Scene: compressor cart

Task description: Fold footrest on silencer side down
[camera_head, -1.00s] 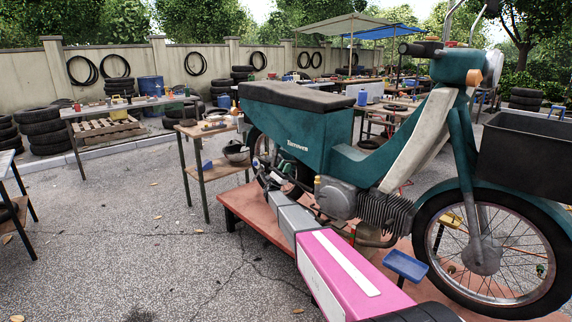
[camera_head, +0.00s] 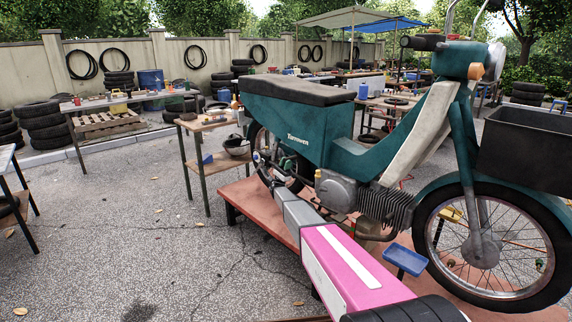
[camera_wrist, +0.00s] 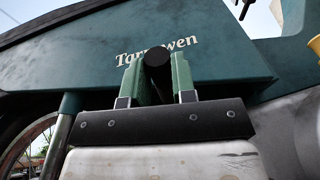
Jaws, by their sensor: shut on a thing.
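The teal moped (camera_head: 285,120) stands on a low red platform (camera_head: 245,196), with its grey engine (camera_head: 335,190) in the middle. In the wrist view, my gripper (camera_wrist: 158,75) has its two green fingers closed around a black round-ended piece (camera_wrist: 157,53), which looks like the footrest's rubber. That piece stands in front of the moped's teal side panel (camera_wrist: 225,62). In the head view, my gripper (camera_head: 264,160) is small at the moped's rear lower side. The footrest's hinge is hidden, and I cannot make out the silencer clearly.
A small wooden table (camera_head: 205,123) with a helmet (camera_head: 236,146) on its lower shelf stands just behind my gripper. A blue tray (camera_head: 405,258) is beside my arm near the front wheel (camera_head: 490,245). Open paving lies to the left.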

